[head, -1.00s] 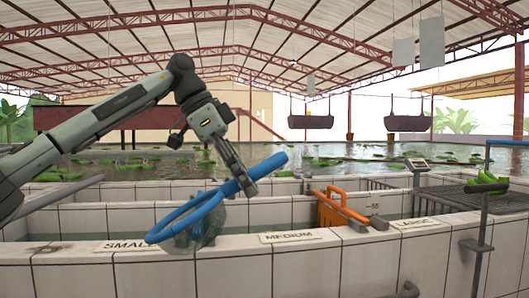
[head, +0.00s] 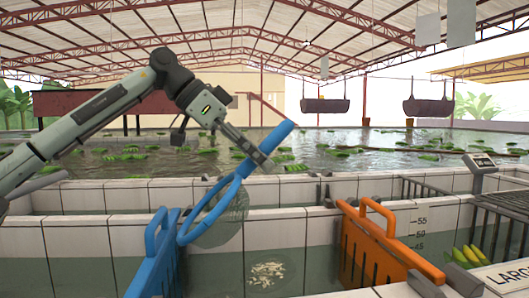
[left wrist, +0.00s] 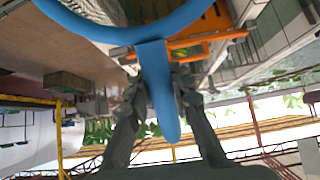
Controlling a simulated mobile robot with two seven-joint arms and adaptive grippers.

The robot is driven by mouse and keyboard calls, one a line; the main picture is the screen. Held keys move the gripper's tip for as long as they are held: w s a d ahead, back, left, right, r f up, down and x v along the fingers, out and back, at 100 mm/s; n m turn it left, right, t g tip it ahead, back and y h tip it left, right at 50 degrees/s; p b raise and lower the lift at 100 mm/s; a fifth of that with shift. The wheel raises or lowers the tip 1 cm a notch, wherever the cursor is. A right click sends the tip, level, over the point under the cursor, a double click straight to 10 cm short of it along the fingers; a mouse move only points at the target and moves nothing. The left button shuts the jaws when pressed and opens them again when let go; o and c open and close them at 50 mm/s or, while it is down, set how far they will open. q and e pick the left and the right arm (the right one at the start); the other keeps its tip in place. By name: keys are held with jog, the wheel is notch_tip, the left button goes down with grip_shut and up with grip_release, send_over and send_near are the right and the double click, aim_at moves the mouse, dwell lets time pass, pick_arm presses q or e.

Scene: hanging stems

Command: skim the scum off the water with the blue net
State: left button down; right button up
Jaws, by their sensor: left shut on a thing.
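My left gripper (head: 262,158) is shut on the handle of the blue net (head: 272,143). The net's hoop (head: 197,224) and mesh bag hang down to the left, above the near tiled tank. In the left wrist view the blue handle (left wrist: 158,95) sits between the two fingers. A patch of pale scum (head: 267,273) floats on the water (head: 217,268) of the near tank, lower and to the right of the hoop. The net is apart from the scum. My right gripper is not clearly in view.
A blue gate with a handle (head: 150,265) stands left of the scum, and an orange gate (head: 375,250) stands right of it. A grate (head: 505,212), yellow-green bananas (head: 468,256) and a scale (head: 481,161) are at the right. A large pool with green bunches lies behind.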

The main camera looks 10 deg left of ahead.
pick_arm(q)
jog(key=shift+w, duration=0.4)
jog(key=shift+s+f, duration=0.25)
jog(key=shift+f, duration=0.25)
notch_tip(320, 180, down, 27)
jog(key=shift+w+r, duration=0.1)
jog(key=shift+r, duration=14.05)
